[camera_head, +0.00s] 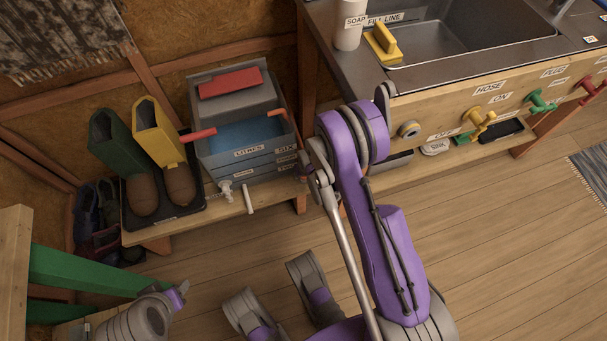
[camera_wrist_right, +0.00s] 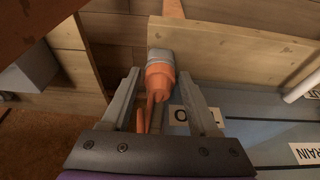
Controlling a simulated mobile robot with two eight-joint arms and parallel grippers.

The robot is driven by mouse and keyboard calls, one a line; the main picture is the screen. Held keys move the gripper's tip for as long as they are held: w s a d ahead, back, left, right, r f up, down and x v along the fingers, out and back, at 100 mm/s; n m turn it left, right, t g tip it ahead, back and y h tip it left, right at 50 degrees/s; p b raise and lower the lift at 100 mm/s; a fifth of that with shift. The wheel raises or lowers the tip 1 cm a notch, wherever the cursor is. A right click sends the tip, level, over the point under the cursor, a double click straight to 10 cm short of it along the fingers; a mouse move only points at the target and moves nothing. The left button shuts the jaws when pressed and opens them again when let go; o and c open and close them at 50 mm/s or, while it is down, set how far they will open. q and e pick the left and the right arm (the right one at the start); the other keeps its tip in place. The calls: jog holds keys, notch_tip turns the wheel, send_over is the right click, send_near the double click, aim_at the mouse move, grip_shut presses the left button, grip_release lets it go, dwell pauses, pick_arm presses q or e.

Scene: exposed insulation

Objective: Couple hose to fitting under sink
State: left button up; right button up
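In the right wrist view, an orange hose end with a grey collar (camera_wrist_right: 160,72) lies between the two fingers of my right gripper (camera_wrist_right: 160,78). It points away from the palm, and its thin orange tail runs back between the fingers. Narrow gaps seem to show beside it, so I cannot tell if the fingers press on it. In the head view my purple right arm hides this gripper. The sink's wooden front panel (camera_head: 455,108) carries a round grey ring fitting (camera_head: 409,129) at its left end, beside my arm.
Yellow (camera_head: 477,122), green (camera_head: 540,102) and red (camera_head: 592,88) valves stick out of the panel. A grey-blue tank (camera_head: 247,165) and boots (camera_head: 180,185) stand on a low bench at left.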

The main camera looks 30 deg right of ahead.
grip_shut()
jog(key=shift+r+p, duration=0.45)
jog(key=shift+r, duration=0.25)
dwell(0.5)
jog(key=shift+r+p, duration=0.85)
jog(key=shift+r, duration=0.5)
